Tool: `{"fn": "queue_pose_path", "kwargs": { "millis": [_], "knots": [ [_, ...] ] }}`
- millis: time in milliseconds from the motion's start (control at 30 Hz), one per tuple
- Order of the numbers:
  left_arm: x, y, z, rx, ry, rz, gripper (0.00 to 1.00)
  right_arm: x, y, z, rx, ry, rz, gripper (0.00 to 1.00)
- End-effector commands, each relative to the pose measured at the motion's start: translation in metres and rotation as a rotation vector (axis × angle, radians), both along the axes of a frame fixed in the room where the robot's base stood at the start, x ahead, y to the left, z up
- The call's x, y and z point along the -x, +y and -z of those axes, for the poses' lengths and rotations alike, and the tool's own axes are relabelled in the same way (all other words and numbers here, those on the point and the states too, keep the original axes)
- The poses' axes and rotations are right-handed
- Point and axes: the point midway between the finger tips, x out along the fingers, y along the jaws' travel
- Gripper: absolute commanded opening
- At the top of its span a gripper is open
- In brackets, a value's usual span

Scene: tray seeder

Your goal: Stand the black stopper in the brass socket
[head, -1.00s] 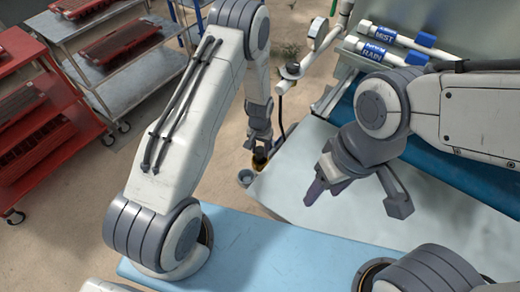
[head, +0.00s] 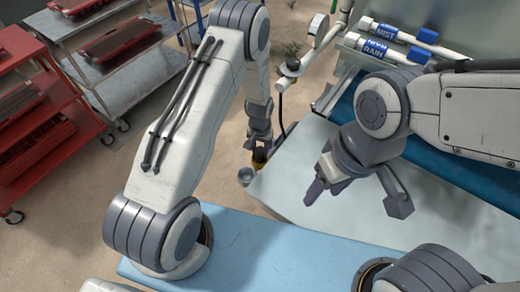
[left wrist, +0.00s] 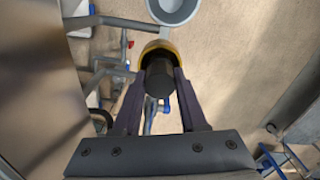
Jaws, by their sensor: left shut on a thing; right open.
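My left gripper (head: 261,146) is shut on the black stopper (left wrist: 158,80), whose dark round end shows between the two fingers in the left wrist view. The brass socket (left wrist: 160,46) shows as a yellow rim curving around the stopper's far side in that view. In the head view the brass socket (head: 259,164) is small, just below my left fingertips. The stopper overlaps the socket in the picture; I cannot tell whether it is inside or above it. My right gripper (head: 316,190) is open and empty, over the pale sheet, well to the right.
A grey cup (head: 245,175) stands beside the brass socket; it also shows at the top of the left wrist view (left wrist: 173,8). A pale sheet (head: 300,170) slopes to the right. Pipes labelled MIST and RAIN (head: 390,45) lie behind. Red and grey carts (head: 60,120) stand at left.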

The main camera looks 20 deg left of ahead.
Motion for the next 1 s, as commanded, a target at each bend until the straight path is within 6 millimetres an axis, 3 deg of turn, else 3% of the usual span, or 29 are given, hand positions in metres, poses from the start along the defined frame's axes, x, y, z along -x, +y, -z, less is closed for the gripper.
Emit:
{"fn": "queue_pose_path", "kwargs": {
  "millis": [467,1000],
  "knots": [
    [0.000,0.000,-0.005,0.000,-0.001,0.000,0.54,0.000,0.000,-0.004,0.000,0.000,0.000,0.57],
    [0.000,0.000,-0.048,0.000,0.000,0.000,0.54,0.000,0.000,-0.037,0.000,0.000,0.000,0.57]
  ]
}}
